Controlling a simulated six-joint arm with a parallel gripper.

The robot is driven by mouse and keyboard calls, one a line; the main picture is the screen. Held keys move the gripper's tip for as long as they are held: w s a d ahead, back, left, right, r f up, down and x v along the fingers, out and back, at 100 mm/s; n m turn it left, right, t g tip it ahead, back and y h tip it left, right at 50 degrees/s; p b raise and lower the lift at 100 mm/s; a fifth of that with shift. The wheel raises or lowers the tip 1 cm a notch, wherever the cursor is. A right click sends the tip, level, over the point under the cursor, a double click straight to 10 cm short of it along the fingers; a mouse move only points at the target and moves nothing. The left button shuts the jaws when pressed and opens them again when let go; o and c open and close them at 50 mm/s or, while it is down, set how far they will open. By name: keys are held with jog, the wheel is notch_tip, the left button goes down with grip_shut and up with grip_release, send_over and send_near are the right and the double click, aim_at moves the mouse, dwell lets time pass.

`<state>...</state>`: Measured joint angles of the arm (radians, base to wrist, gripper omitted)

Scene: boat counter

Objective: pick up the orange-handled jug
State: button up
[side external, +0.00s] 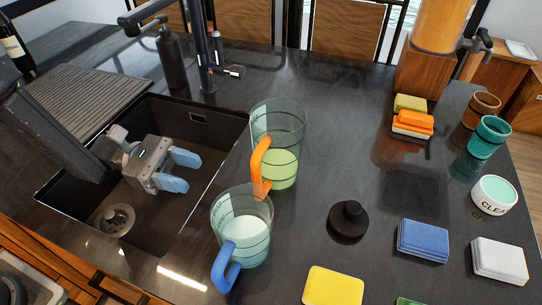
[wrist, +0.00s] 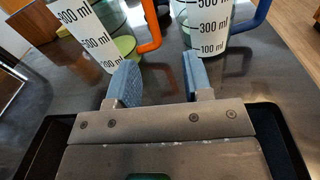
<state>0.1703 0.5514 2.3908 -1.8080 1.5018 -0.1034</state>
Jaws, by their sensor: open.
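The orange-handled jug (side external: 279,151) is a tall clear measuring jug with yellow-green liquid, standing upright on the dark counter right of the sink. Its orange handle (side external: 260,167) faces the front left. In the wrist view the jug (wrist: 97,30) is at the upper left, its top cut off, with its handle (wrist: 151,25) on the right. A blue-handled jug (side external: 242,228) with pale liquid stands in front of it; it also shows at the upper right of the wrist view (wrist: 208,25). My gripper (side external: 184,171) is open and empty over the sink, left of both jugs and apart from them.
The dark sink (side external: 213,125) lies beneath my gripper. A black faucet (side external: 205,60) stands behind it. A round black object (side external: 348,220), a blue sponge (side external: 423,240) and a yellow sponge (side external: 333,287) lie to the right. The counter is clear just right of the orange-handled jug.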

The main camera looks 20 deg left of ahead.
aim_at(258, 185)
jog(key=shift+n+t, duration=0.6)
jog(key=shift+t, duration=0.1)
jog(key=d, duration=0.4)
jog(key=w+d, duration=0.1)
jog(key=d, duration=0.4)
jog(key=w+d+f, duration=0.1)
jog(key=d, duration=0.3)
jog(key=shift+w+d, duration=0.25)
grip_shut()
